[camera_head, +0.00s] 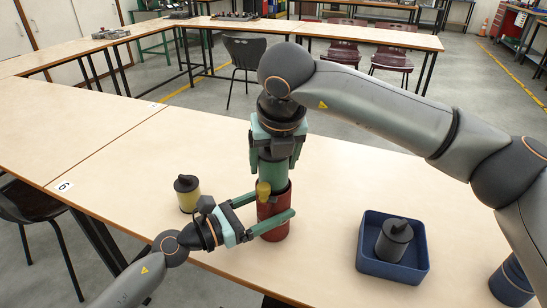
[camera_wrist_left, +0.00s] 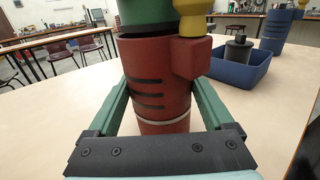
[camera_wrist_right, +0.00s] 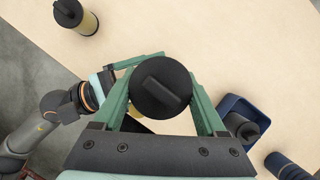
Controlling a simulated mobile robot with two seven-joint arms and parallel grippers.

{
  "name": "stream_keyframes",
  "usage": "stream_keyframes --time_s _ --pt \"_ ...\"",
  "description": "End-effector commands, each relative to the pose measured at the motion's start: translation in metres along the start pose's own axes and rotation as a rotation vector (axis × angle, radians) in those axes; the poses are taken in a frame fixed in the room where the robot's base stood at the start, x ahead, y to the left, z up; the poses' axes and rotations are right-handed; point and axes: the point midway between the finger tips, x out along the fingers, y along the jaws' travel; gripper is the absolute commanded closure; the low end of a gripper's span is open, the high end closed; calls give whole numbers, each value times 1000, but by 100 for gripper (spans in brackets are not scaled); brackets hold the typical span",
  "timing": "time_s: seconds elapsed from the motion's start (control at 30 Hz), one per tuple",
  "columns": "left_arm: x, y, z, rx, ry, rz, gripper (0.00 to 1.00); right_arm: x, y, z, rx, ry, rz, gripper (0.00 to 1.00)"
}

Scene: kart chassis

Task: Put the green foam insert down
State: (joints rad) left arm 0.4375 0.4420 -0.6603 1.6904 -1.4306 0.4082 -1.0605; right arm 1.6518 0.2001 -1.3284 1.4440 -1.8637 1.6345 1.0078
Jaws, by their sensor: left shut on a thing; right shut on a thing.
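The green foam insert (camera_head: 272,172) is a green cylinder with a black, knobbed cap, seen from above in the right wrist view (camera_wrist_right: 161,88). My right gripper (camera_head: 276,150) reaches down from above and is shut on it. The insert is upright over the red housing (camera_head: 274,222). In the left wrist view the green lower part (camera_wrist_left: 147,14) is at the housing's open top, with a dark band between; how deep it sits is unclear. My left gripper (camera_head: 270,222) is shut around the red housing, which has a side block and yellow knob (camera_wrist_left: 194,20).
A yellow insert with black cap (camera_head: 188,196) stands left on the table. A blue bin (camera_head: 365,262) at right holds a grey insert with black cap (camera_head: 394,242). A dark blue cylinder (camera_head: 510,284) stands at the far right. The table beyond the housing is clear.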

Motion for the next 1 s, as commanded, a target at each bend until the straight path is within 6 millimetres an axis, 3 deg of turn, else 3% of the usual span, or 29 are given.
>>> stream_keyframes --time_s 0.13,0.17,0.37,0.73,1.0 --pt "0 0 -1 0 1 0 88 4 0 -2 0 0 0 80" --pt "0 0 -1 0 1 0 88 4 0 -2 0 0 0 24" --pt "0 0 -1 0 1 -1 88 4 0 -2 0 0 -1 1" --pt "0 0 -1 0 1 -1 88 -4 0 2 0 -2 0 0" --pt "0 0 -1 0 2 -1 88 -57 0 4 -2 -6 0 0"
